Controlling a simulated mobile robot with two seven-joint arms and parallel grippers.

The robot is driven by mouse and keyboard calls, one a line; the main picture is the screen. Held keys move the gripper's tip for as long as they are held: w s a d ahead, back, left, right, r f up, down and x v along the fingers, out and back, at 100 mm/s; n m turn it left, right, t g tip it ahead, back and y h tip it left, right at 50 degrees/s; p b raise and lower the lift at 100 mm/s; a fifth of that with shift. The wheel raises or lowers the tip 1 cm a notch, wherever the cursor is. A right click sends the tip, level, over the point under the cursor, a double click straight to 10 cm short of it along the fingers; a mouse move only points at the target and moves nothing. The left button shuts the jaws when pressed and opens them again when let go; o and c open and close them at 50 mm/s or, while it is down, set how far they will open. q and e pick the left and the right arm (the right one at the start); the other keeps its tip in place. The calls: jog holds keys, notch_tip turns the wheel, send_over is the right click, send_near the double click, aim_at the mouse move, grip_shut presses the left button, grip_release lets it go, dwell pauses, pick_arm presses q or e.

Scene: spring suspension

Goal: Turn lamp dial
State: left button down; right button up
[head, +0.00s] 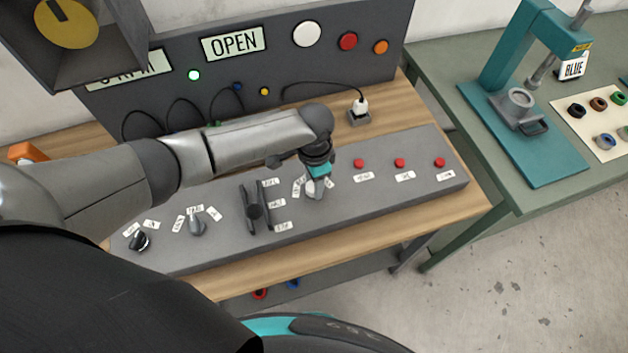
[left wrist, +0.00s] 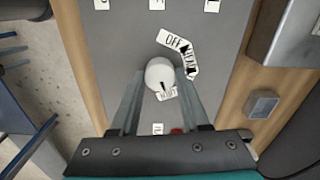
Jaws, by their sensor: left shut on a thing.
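The dial is a pale round knob with a dark pointer mark (left wrist: 158,71) on the grey control panel (head: 400,190). Small white labels surround it; one reads OFF, and the others are partly hidden or hard to read. The pointer faces the label at its lower edge in the left wrist view. My left gripper (head: 316,187) reaches down over the panel from the left, its fingers on either side of the knob (left wrist: 160,85) and shut on it. In the head view the gripper hides most of the dial. My right gripper is not in view.
A lever (head: 254,204), a grey dial (head: 197,227) and a black dial (head: 140,241) sit left of my gripper. Several red buttons (head: 399,162) are to its right. A plug and socket (head: 359,112) stand behind the panel. A sign reads OPEN (head: 234,43).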

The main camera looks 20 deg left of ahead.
pick_arm(q)
jog(key=shift+c, duration=1.9)
grip_release()
jog(key=shift+r, duration=0.1)
notch_tip(320, 180, up, 15)
jog(key=p, duration=0.1)
